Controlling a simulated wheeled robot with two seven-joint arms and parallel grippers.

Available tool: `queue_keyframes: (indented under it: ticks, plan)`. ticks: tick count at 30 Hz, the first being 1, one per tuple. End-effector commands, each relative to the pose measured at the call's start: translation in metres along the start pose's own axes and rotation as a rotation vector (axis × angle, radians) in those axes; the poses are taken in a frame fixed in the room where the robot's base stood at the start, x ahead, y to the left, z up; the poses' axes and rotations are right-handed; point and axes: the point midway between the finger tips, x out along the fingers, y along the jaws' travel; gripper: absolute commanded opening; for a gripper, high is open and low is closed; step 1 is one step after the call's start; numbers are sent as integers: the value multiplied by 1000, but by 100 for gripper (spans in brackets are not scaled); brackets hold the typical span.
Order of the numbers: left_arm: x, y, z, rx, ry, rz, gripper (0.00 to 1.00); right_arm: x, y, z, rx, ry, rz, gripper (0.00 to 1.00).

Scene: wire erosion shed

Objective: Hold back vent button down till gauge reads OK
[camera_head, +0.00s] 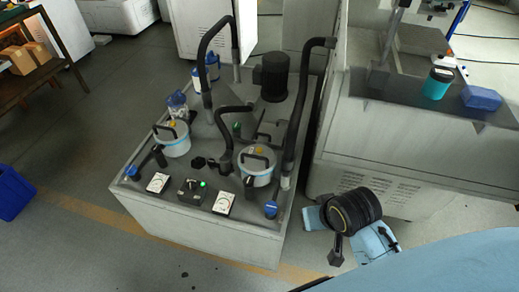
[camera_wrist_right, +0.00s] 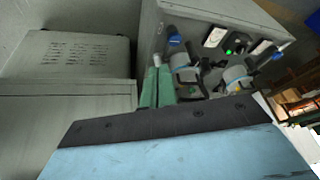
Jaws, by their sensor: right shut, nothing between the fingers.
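A pale grey machine cabinet (camera_head: 205,230) carries two white-and-blue canisters, a left one (camera_head: 172,144) and a right one (camera_head: 257,172). Each has a black handle and a small yellow button on top, the left button (camera_head: 173,123) and the right button (camera_head: 260,150). Two white-faced gauges stand at the front edge, a left gauge (camera_head: 158,183) and a right gauge (camera_head: 223,202); their readings are too small to tell. My right gripper (camera_wrist_right: 157,68) is shut and empty, its green fingers together, apart from the canisters. My left gripper is out of view.
A control box (camera_head: 191,192) with a green light sits between the gauges. Black hoses (camera_head: 297,110) and a dark motor (camera_head: 274,77) rise from the cabinet top. A second cabinet (camera_head: 400,155) stands at the right. A blue bin (camera_head: 12,193) is at the left. Floor in front is open.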

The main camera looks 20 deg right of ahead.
Motion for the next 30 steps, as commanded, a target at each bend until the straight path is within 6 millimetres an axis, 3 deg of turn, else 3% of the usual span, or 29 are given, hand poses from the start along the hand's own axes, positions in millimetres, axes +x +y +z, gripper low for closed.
queue_keyframes:
  ticks: [6, 11, 17, 23, 26, 30]
  plan:
    - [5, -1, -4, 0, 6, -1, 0, -18, -15, 49, -280, -78, -24, 0]
    - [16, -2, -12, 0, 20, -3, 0, 13, -20, 75, -373, -116, -38, 0]
    - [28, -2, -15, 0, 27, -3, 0, 64, -19, 94, -384, -136, -40, 0]
    - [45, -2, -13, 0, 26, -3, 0, 130, -14, 125, -385, -162, -39, 0]
    - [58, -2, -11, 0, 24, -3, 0, 175, -9, 151, -388, -180, -39, 0]
    - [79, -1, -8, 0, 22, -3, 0, 245, 3, 204, -394, -210, -37, 0]
